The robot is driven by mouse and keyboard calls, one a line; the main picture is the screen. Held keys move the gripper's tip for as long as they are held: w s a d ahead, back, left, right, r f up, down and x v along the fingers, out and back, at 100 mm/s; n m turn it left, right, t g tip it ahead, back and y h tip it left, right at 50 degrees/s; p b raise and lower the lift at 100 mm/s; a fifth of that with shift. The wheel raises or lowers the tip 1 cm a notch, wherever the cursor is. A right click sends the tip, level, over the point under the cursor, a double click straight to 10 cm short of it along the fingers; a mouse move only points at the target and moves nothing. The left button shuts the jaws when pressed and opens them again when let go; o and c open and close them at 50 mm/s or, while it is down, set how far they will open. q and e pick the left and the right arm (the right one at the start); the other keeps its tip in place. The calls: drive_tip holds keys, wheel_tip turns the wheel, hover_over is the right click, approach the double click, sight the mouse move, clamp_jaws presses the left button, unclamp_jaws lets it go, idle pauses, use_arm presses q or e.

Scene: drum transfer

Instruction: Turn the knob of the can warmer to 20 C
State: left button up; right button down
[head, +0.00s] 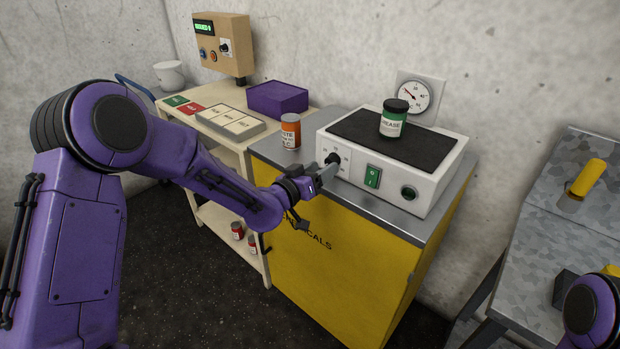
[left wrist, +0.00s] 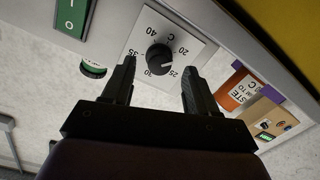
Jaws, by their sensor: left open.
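The can warmer (head: 420,185) is a white box with a dark top plate, standing on a yellow cabinet. Its black knob (head: 333,159) is on the left of the front panel, partly hidden by my left gripper (head: 326,172). In the left wrist view the knob (left wrist: 159,57) sits on a dial plate (left wrist: 185,30) marked 20 to 40 C, seen turned over. The knob's pale mark seems to be near 25. My left gripper (left wrist: 159,72) is open, its fingertips on either side of the knob with gaps showing. My right gripper is not in view.
A green grease can (head: 393,122) stands on the warmer's top. An orange can (head: 290,132) stands on the cabinet left of it. A green switch (head: 373,177) is right of the knob. A wall gauge (head: 413,96) hangs behind. A grey bench (head: 530,230) is at right.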

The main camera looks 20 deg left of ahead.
use_arm(q)
drive_tip(key=b+v, duration=0.1)
drive_tip(key=v, duration=0.6)
drive_tip(key=shift+s, duration=0.25)
drive_tip(key=shift+a, duration=0.1)
